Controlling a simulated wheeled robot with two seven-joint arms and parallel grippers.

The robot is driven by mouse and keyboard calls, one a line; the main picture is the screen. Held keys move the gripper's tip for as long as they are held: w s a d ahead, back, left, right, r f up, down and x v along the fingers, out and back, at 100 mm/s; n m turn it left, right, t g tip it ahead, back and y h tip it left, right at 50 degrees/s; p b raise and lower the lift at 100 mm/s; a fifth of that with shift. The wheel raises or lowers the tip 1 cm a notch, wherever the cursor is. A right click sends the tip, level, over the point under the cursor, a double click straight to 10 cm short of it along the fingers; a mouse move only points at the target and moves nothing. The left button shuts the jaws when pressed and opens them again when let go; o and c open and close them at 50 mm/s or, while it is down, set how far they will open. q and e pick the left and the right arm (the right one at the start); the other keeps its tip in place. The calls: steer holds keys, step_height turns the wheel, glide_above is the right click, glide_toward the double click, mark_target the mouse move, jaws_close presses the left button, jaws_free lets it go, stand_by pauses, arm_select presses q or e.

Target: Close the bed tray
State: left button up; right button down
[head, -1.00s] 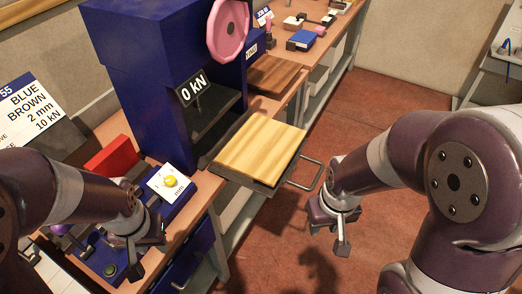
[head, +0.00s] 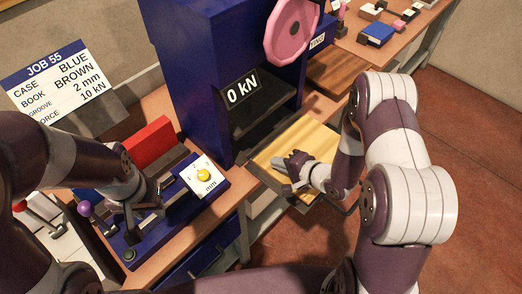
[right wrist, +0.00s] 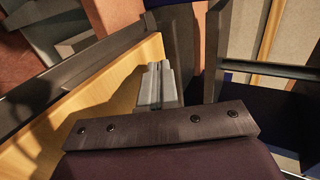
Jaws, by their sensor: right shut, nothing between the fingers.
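The bed tray, a light wooden board in a dark frame (head: 312,139), sticks out from the front of the blue press (head: 195,70). The board also shows in the right wrist view (right wrist: 60,130). My right gripper (head: 284,166) is shut and empty, low over the tray near its left front part; I cannot tell whether it touches. Its closed fingers show in the right wrist view (right wrist: 158,84). My right forearm hides part of the tray and its handle. My left gripper (head: 138,218) is over the blue fixture at the left; its finger gap is unclear.
The blue fixture (head: 150,235) holds a white dial plate with a yellow knob (head: 204,175). A red block (head: 150,143) stands behind it. A pink wheel (head: 292,30) and a "0 kN" display (head: 242,90) are on the press. Brown floor is clear at the right.

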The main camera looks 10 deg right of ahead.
mark_target(255, 151)
steer(key=w+a, duration=0.1)
steer(key=w+a+f+p, duration=0.1)
steer(key=w+a, duration=0.1)
steer(key=shift+w+f, duration=0.15)
steer(key=shift+w, duration=0.15)
steer(key=shift+w+a, duration=0.5)
steer(key=shift+w+f, duration=0.15)
steer(key=shift+w, duration=0.25)
steer(key=shift+s, duration=0.1)
